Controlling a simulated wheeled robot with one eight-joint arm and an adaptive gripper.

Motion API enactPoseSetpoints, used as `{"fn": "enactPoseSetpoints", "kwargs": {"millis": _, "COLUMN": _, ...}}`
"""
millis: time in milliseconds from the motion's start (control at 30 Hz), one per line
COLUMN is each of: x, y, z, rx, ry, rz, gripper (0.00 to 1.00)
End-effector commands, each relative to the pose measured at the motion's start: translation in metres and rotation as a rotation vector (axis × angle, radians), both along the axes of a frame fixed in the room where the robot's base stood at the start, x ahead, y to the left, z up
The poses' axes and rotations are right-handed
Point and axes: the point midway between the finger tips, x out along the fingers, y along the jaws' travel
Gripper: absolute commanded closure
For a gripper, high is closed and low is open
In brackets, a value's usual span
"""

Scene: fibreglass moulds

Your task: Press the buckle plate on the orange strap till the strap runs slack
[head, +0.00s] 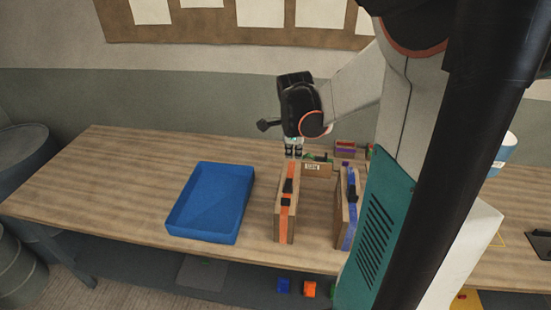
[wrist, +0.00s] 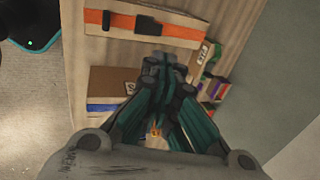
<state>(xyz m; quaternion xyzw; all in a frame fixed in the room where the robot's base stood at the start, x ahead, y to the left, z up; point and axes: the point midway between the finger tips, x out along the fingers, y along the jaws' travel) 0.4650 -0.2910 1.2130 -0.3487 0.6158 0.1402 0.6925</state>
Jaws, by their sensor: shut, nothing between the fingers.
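The orange strap (head: 284,223) runs around a standing wooden mould in the middle of the table. Its black buckle (head: 288,186) sits on the upper part of the strap. In the wrist view the orange strap (wrist: 182,31) crosses the top, with the black buckle (wrist: 147,25) on it. My gripper (head: 293,153) is above and behind the far end of this mould. In the wrist view my gripper (wrist: 165,65) is shut and empty, its fingertips just below the strap and buckle in the picture. I cannot tell whether it touches the mould.
A blue tray (head: 173,222) lies left of the mould. A second mould with a blue strap (head: 351,225) stands to the right. A labelled block (head: 318,170) and small coloured boxes (head: 345,149) are behind. The table's left part is clear.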

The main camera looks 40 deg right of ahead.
Motion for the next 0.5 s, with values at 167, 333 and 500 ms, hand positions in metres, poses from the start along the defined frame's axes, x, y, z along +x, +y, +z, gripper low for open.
{"fn": "enactPoseSetpoints", "kwargs": {"millis": 167, "x": -0.001, "y": -0.001, "z": -0.001, "rx": 0.003, "ry": 0.001, "rz": -0.012, "gripper": 1.0}}
{"fn": "enactPoseSetpoints", "kwargs": {"millis": 333, "x": -0.001, "y": -0.001, "z": -0.001, "rx": 0.003, "ry": -0.001, "rz": -0.011, "gripper": 1.0}}
{"fn": "enactPoseSetpoints", "kwargs": {"millis": 500, "x": 0.002, "y": -0.003, "z": -0.012, "rx": 0.003, "ry": 0.0, "rz": -0.01, "gripper": 1.0}}
